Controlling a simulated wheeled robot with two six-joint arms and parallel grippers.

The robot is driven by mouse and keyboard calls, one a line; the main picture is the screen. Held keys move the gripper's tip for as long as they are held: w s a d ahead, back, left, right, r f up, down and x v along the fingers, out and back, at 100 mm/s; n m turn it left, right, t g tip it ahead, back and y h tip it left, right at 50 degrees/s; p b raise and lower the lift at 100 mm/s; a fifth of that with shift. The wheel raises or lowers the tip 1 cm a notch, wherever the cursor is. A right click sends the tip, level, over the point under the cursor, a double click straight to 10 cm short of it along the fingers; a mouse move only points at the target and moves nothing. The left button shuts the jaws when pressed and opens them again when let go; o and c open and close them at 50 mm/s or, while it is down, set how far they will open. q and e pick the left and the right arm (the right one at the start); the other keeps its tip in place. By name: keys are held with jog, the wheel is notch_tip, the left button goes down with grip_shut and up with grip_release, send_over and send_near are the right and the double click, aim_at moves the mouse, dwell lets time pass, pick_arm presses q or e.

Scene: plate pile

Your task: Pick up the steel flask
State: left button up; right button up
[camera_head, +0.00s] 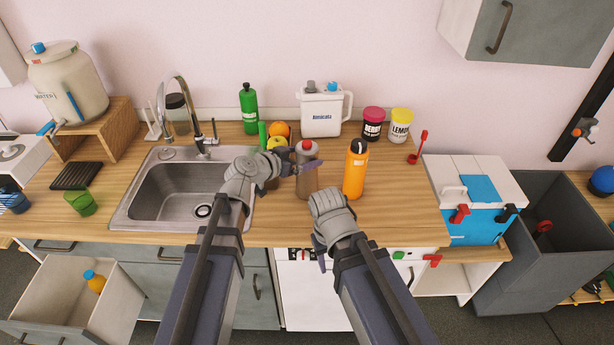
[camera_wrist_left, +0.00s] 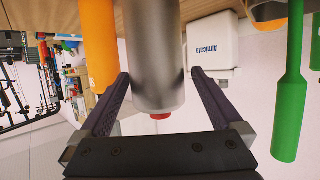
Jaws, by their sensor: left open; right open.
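The steel flask (camera_head: 307,181), a grey-brown bottle with a red top, stands upright on the counter in the head view. In the left wrist view the flask (camera_wrist_left: 155,55) shows inverted, with its metal body between the two fingers and its red top (camera_wrist_left: 160,116) low. My left gripper (camera_head: 298,163) is open, its fingers on either side of the flask's upper part; I cannot tell whether they touch it. My right gripper (camera_head: 322,250) is open and empty by the counter's front edge; its fingers are mostly hidden.
An orange bottle (camera_head: 355,172) stands close to the flask's right. The sink (camera_head: 180,190) lies left.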

pick_arm(q)
jog(key=b+x, duration=0.1)
jog(key=x, duration=0.3)
jog(key=shift+w+d+f+b, duration=0.15)
jog(key=shift+d+f+b, duration=0.1)
jog(key=shift+d+b, duration=0.1)
jog(key=shift+c, duration=0.8)
grip_shut()
